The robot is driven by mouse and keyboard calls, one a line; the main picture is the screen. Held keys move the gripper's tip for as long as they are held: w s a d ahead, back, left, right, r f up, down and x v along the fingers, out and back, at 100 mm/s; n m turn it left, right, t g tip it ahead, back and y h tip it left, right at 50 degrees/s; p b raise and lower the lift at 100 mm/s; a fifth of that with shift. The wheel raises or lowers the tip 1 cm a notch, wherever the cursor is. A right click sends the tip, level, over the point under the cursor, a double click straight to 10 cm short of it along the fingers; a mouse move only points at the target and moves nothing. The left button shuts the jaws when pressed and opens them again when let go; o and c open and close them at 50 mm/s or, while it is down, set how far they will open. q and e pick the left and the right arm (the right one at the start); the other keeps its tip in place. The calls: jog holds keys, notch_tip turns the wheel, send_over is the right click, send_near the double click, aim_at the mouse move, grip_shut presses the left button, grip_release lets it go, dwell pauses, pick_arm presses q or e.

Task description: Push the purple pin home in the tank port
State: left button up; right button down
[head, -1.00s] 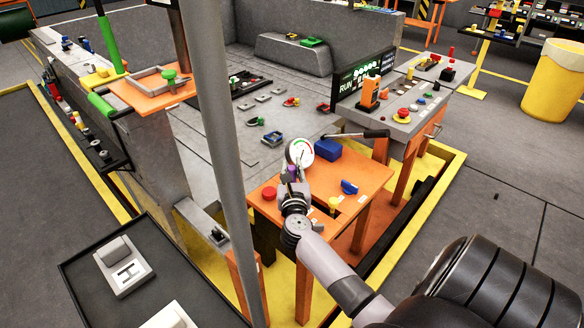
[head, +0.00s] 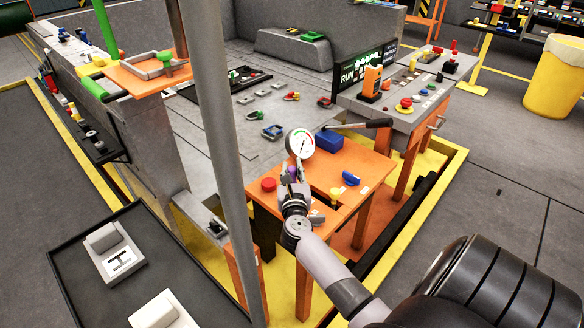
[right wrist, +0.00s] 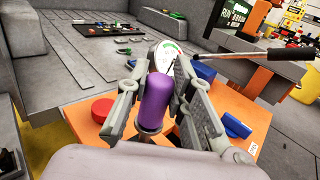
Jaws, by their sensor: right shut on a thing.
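The purple pin (right wrist: 155,100) stands upright between the fingers of my right gripper (right wrist: 160,80) in the right wrist view. The fingers are shut on it, and a metal part shows at its lower end. In the head view my right gripper (head: 292,178) is over the orange table (head: 345,165), just in front of the round white gauge (head: 300,143); only a little purple shows there. The gauge also shows behind the pin in the right wrist view (right wrist: 168,52). The tank port cannot be made out; the pin's lower end is partly hidden. My left gripper is not in view.
On the orange table are a red knob (head: 268,184), a blue block (head: 329,140), a blue piece (head: 350,178) and a yellow piece (head: 335,193). A black-handled bar (head: 360,124) reaches over its back edge. A grey pole (head: 215,150) stands to the left.

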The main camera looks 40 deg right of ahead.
dwell(0.6)
jog(key=shift+f+b, duration=2.25)
jog(key=shift+f, duration=0.3)
jog(key=c, duration=1.3)
grip_release()
jog(key=shift+c, duration=0.2)
jog(key=shift+s+a, duration=0.1)
jog(key=v, duration=1.1)
jog(key=shift+s+a, duration=0.3)
